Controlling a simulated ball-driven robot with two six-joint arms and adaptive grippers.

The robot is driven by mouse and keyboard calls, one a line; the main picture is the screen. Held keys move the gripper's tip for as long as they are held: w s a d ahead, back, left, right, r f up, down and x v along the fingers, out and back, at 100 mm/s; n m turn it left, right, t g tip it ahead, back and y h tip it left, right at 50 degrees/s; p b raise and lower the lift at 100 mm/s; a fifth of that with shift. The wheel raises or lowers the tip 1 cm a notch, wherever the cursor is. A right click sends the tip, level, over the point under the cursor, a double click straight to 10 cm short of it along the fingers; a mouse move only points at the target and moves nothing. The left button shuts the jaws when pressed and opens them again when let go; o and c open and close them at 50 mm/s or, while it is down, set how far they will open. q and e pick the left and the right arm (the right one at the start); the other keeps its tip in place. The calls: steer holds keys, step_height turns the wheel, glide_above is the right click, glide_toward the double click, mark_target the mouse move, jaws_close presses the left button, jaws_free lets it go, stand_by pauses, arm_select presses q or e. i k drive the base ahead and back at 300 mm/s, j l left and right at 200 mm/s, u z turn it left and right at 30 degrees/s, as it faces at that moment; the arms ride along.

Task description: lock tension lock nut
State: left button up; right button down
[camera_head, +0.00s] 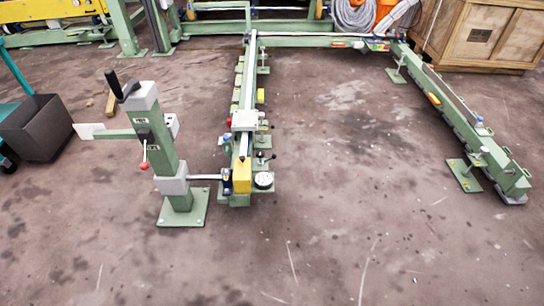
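The ring inverter (240,120) is a low green frame on the floor, with a long rail running away from me. A green post (163,150) on a base plate stands at its near left end. The post carries a black crank handle (122,86) at the top and a red-knobbed lever (144,158) at mid height. A rod (205,177) joins the post to a yellow block (242,175) on the rail. A black-knobbed lever (265,156) and a round dial (263,180) sit beside that block. I cannot tell which small part is the tension lock nut. Neither gripper shows.
A second green rail (445,110) runs along the right and a cross rail (320,41) joins the two at the back. A dark bin (45,128) stands at the left and a wooden crate (485,35) at the back right. The foreground floor is clear.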

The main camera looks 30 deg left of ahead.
mark_target(274, 155)
steer(key=i+j+z, duration=0.2)
steer(key=i+j, duration=0.7)
steer(key=j, duration=0.1)
